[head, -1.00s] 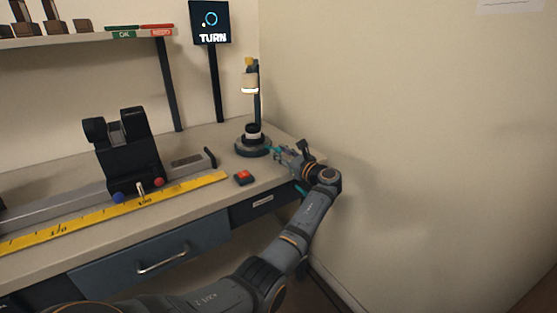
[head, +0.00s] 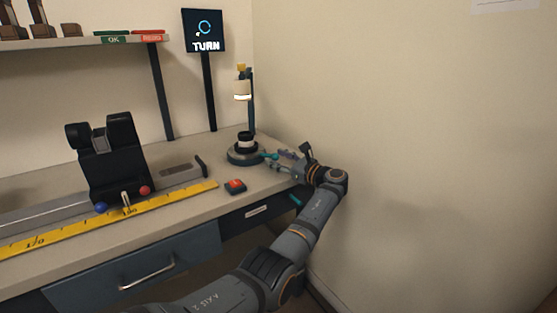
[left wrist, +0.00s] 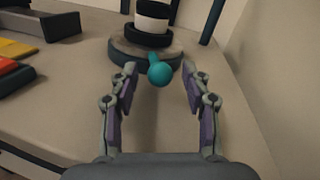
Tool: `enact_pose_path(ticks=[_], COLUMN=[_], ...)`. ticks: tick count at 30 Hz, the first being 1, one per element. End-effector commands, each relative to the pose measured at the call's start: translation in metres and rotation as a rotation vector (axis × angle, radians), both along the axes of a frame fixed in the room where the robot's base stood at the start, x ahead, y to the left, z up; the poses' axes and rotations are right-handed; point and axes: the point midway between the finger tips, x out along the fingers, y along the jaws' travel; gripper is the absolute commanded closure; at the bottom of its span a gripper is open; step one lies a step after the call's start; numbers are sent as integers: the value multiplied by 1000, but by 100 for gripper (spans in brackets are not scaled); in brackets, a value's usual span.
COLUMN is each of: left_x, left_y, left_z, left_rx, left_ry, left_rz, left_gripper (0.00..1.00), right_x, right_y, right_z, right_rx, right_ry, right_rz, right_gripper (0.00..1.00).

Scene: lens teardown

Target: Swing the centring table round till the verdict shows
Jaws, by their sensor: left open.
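The centring table (head: 243,157) is a dark round base at the back right of the bench, with a black and white lens piece (head: 246,140) standing on it. In the left wrist view the table (left wrist: 125,52) shows at the top, with a teal knob (left wrist: 160,73) sticking out toward me. My left gripper (head: 276,156) is open, also seen in the left wrist view (left wrist: 160,82). Its two fingers stand either side of the knob with gaps on both sides. The screen (head: 204,31) reads "TURN" under a ring. My right gripper is not in view.
A lamp head (head: 242,88) hangs on a post above the table. A red-topped button box (head: 235,186) sits near the bench's front edge. A black cradle on a rail (head: 112,160) and a yellow ruler (head: 170,199) lie left. A wall closes the right side.

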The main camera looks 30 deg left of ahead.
Motion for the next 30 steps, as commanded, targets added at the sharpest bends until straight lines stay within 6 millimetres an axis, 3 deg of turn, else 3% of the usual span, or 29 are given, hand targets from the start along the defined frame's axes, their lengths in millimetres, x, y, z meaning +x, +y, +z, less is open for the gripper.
enact_pose_path(ticks=[7,15,21,30], left_x=[-1,-13,-20,-22], left_y=[-13,-76,-110,-118], left_z=[0,0,0,0], left_rx=[0,-3,-2,1], left_ry=[0,0,0,0], left_rz=[-3,-4,-1,0], left_gripper=[52,52,52,52], right_x=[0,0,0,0], right_y=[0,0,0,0], right_z=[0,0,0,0], right_rx=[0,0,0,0], right_ry=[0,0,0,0], right_rz=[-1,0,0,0], right_gripper=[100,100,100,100])
